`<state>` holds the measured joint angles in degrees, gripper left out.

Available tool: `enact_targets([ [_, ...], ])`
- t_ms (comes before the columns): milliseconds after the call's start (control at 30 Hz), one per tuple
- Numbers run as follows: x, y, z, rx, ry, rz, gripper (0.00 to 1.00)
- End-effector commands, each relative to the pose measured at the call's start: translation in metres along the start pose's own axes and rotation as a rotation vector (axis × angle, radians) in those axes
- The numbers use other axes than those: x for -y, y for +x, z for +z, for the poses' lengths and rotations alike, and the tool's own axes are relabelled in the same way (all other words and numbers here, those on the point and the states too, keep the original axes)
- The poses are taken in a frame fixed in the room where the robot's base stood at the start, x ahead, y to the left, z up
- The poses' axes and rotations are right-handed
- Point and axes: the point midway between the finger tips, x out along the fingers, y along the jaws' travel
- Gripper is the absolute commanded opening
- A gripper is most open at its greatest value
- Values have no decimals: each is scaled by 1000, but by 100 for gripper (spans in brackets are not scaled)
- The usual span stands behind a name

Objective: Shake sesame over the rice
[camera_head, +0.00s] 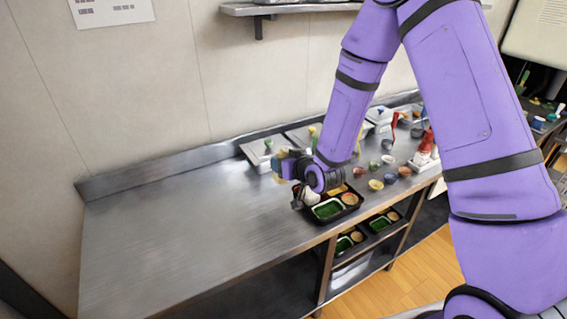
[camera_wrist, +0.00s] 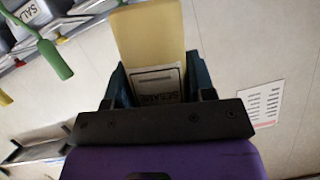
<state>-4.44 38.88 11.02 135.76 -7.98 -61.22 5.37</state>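My gripper (camera_head: 286,166) is over the back left of a black bento tray (camera_head: 344,215) on the steel counter. In the wrist view my gripper (camera_wrist: 157,85) is shut on a pale yellow shaker (camera_wrist: 150,35) with a white label, which I take for the sesame. The shaker (camera_head: 276,166) also shows at the gripper's left side in the head view. White rice (camera_head: 309,197) sits in the tray's left part, partly hidden by my wrist. A green filling and orange and tan portions lie beside it. I cannot see any grains falling.
Several small coloured bowls, such as a yellow one (camera_head: 376,184), stand right of the tray. Lidded steel pans (camera_head: 258,150) line the back wall. A red bottle (camera_head: 426,141) stands farther right. More filled trays (camera_head: 345,244) sit on the lower shelf. The counter's left half is clear.

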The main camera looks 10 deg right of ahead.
Motion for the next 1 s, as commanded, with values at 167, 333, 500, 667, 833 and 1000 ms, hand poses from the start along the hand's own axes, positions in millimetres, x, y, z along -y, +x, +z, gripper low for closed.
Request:
enact_targets([
  [167, -3, 0, -1, -4, 200, -78, 45],
  [333, -4, -1, -1, -8, 400, -161, 45],
  [500, -4, -1, -2, -11, 606, -247, 45],
  [667, -4, -1, -3, -16, 808, -332, 45],
  [833, -4, -2, -4, -20, 1033, -425, 45],
  [1000, -14, -4, -8, -22, 1172, -483, 45],
])
